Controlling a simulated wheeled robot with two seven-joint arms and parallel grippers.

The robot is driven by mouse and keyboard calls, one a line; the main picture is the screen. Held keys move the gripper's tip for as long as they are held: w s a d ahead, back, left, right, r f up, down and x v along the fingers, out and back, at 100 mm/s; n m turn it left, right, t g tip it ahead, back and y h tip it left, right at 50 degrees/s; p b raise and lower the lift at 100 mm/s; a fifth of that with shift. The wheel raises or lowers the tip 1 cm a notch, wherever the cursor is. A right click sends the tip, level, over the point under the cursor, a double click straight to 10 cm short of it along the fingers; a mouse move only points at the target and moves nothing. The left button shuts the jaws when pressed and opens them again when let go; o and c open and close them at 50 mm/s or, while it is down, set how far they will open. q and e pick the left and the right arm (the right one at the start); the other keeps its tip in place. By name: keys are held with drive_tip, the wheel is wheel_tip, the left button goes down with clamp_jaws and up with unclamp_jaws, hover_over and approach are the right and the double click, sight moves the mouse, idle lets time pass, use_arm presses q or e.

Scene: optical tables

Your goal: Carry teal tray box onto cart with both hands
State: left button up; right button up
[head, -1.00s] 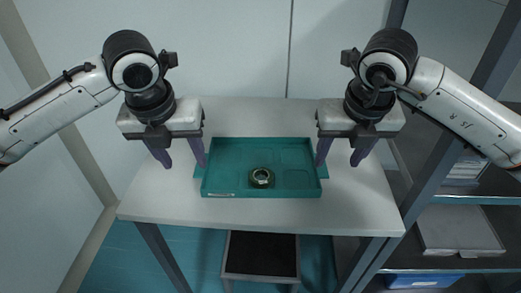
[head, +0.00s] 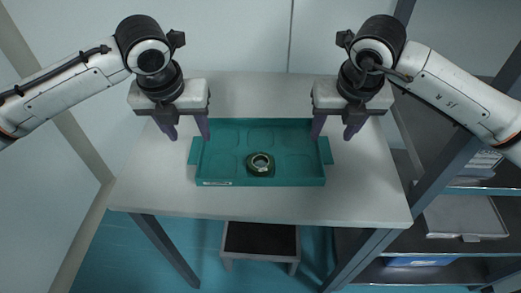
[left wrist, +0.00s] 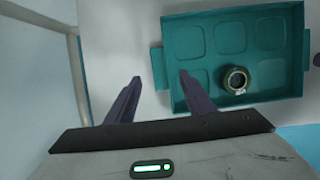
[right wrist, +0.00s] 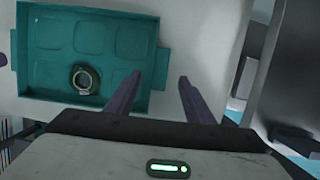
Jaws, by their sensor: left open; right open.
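The teal tray box (head: 300,178) rests on the white table, with a tab handle on its left and right ends. A round metal ring-like part (head: 260,164) sits inside it near the front; it also shows in the left wrist view (left wrist: 236,80) and the right wrist view (right wrist: 85,79). My left gripper (head: 189,137) is open and empty above the box's left end. My right gripper (head: 333,137) is open and empty above its right end. In the wrist views the inner fingers of both grippers overlap or come close to the box's ends. I cannot make out the cart.
The white table (head: 260,205) has free surface around the box. A small dark-topped step or platform (head: 261,239) stands on the floor beneath the table's front. A grey-framed shelf rack (head: 440,180) with boxes stands at the right.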

sight(324, 148)
use_arm(q)
drive_tip(key=x, duration=0.6)
use_arm(e)
drive_tip(key=x, duration=0.6)
use_arm(q)
clamp_jaws()
use_arm(e)
clamp_jaws()
